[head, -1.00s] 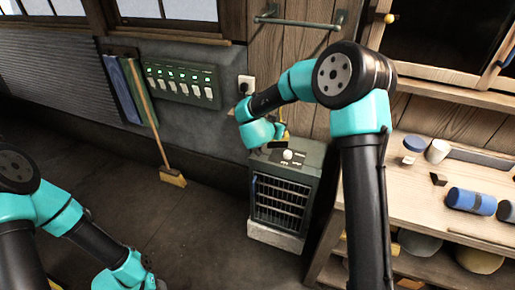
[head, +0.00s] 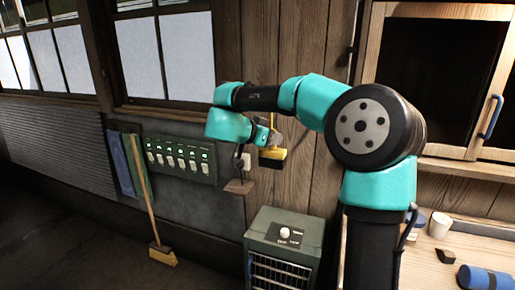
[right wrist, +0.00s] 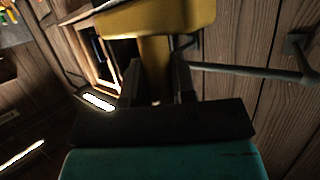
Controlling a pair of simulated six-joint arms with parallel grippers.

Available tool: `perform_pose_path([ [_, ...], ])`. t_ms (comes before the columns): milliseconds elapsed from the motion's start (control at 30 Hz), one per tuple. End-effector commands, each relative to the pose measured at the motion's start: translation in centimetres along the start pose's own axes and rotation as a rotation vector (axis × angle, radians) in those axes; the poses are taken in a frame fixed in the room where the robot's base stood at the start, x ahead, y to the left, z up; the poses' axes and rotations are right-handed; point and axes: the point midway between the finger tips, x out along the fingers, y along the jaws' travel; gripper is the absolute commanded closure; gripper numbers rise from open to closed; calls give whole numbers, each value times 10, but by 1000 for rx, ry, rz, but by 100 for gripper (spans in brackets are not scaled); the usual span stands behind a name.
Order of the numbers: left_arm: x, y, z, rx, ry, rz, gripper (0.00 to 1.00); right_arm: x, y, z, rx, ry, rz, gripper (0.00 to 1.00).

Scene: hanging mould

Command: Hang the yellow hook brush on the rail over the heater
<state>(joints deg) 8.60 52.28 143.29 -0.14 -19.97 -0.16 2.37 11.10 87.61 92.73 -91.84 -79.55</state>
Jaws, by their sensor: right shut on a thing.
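The yellow hook brush (head: 272,154) is in my right gripper (head: 264,132), held off the ground in front of the plank wall, above the heater (head: 284,238). In the right wrist view, the fingers (right wrist: 157,84) are shut on its yellow handle, and its broad yellow body (right wrist: 155,17) is at the top. Its hook cannot be made out. The grey rail (right wrist: 250,72) shows on the wall at the right of the wrist view, apart from the brush body; in the head view my right arm hides it. My left gripper is out of view.
A switch panel (head: 180,158) and hanging cloths (head: 128,165) are on the wall at left. A broom (head: 162,254) leans below. A small brown thing (head: 238,187) hangs under the socket. A workbench (head: 450,225) with a blue roll (head: 485,278) is at right.

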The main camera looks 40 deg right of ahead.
Motion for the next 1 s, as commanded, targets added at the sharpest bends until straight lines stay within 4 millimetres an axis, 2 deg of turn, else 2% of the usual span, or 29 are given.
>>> perform_pose_path([
  [467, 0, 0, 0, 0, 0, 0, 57, 2, -2, -1, 1, 1, -1, 100],
  [1000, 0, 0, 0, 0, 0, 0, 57, 25, -18, -10, 0, 1, -1, 100],
])
